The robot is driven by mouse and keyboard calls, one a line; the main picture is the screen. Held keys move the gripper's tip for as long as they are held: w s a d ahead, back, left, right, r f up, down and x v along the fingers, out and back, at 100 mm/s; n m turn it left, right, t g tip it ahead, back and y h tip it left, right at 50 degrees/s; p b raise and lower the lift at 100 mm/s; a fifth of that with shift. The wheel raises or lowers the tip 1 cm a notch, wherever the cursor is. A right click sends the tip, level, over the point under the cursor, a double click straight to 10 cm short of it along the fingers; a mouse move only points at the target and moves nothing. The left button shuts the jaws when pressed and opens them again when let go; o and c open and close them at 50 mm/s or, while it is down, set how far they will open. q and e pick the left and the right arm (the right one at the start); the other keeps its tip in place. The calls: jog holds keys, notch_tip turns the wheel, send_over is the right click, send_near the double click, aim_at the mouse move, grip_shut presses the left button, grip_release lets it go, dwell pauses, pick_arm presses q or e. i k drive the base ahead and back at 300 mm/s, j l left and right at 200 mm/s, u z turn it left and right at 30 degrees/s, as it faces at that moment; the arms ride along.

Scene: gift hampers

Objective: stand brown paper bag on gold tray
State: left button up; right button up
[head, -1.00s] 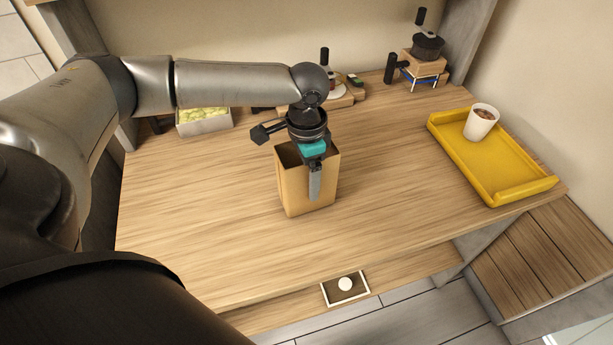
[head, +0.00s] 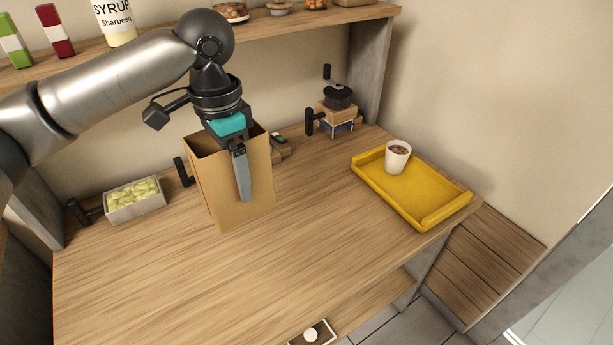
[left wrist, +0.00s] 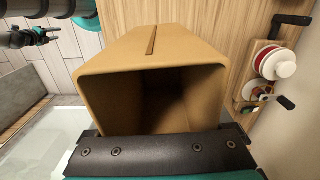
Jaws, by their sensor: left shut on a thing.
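The brown paper bag (head: 222,190) is upright with its open top facing up. My left gripper (head: 240,150) is shut on the bag's top edge, with one finger down the outside of its front wall. The bag seems raised a little above the table. The left wrist view looks into the bag's dark opening (left wrist: 172,100). The gold tray (head: 385,197), yellow with raised ends, lies to the right on the table, well apart from the bag. What looks like my right gripper (left wrist: 38,38) shows small in the left wrist view; its jaws are unclear.
A white cup (head: 397,157) with brown contents stands on the tray's back part. A black-handled device (head: 338,110) stands behind, between bag and tray. A box of green items (head: 134,200) is at left. A shelf (head: 275,28) runs above. The table's front is clear.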

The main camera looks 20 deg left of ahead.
aim_at(423, 186)
jog(key=i+l, duration=0.85)
jog(key=l, duration=0.25)
jog(key=i+l, duration=0.45)
